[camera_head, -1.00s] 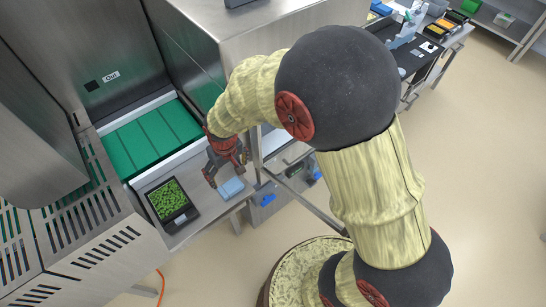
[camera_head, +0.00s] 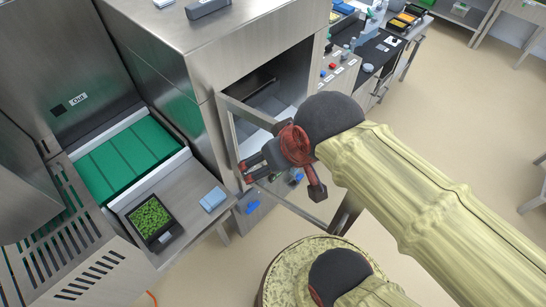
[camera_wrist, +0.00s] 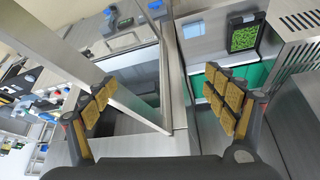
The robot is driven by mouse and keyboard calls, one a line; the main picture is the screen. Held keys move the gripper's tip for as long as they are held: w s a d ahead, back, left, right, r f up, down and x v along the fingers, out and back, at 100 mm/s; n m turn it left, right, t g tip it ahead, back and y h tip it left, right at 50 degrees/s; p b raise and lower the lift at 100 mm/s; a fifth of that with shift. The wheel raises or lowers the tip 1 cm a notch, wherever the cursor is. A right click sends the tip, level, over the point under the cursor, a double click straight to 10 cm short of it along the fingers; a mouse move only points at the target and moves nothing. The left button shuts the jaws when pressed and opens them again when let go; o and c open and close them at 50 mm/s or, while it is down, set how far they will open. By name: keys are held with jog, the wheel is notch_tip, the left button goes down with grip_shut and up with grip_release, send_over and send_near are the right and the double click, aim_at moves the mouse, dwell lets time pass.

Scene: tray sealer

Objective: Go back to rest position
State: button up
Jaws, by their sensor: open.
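My gripper (camera_head: 247,171) is open and empty, in front of the steel machine's open-framed door (camera_head: 229,130). My arm reaches in from the right side of the head view. The black tray of green pieces (camera_head: 152,222) lies on the steel outfeed shelf, left of and apart from my gripper. It also shows at the top of the wrist view (camera_wrist: 244,38).
The machine's opening (camera_head: 272,95) is right of the door frame. A bench with tools (camera_head: 385,45) stands at the back right. The floor (camera_head: 470,120) at right is clear.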

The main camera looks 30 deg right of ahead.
jog(key=shift+w, duration=0.1)
notch_tip(320, 180, down, 12)
jog(key=b, duration=1.2)
jog(key=shift+f, duration=0.15)
jog(key=shift+c, duration=0.3)
